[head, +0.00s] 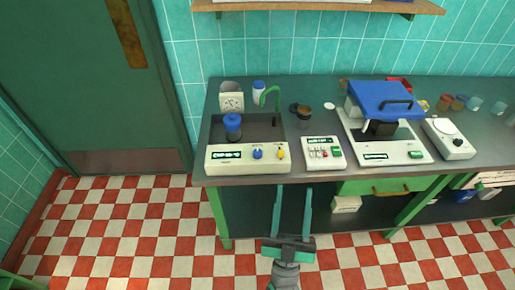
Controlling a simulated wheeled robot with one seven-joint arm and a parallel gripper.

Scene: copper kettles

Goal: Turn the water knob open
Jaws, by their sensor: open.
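A white bench unit (220,163) stands at the left end of the counter, with a dark recessed top and a green curved spout (264,97). Its front panel has a small display, a blue knob (257,154) and a yellow knob (281,154). The labels above the knobs are too small to read, so I cannot tell which is the water knob or how it is turned. A blue-topped container (233,125) stands in the unit's recess. My gripper (294,190) is open and empty, its two long fingers pointing at the counter front, below and slightly right of the yellow knob.
A small white box with buttons (322,153) sits right of the unit. A larger machine with a blue lid (386,97) and a white device with a round plate (448,137) stand farther right. A green drawer (360,187) is under the counter. Checkered floor is clear at left.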

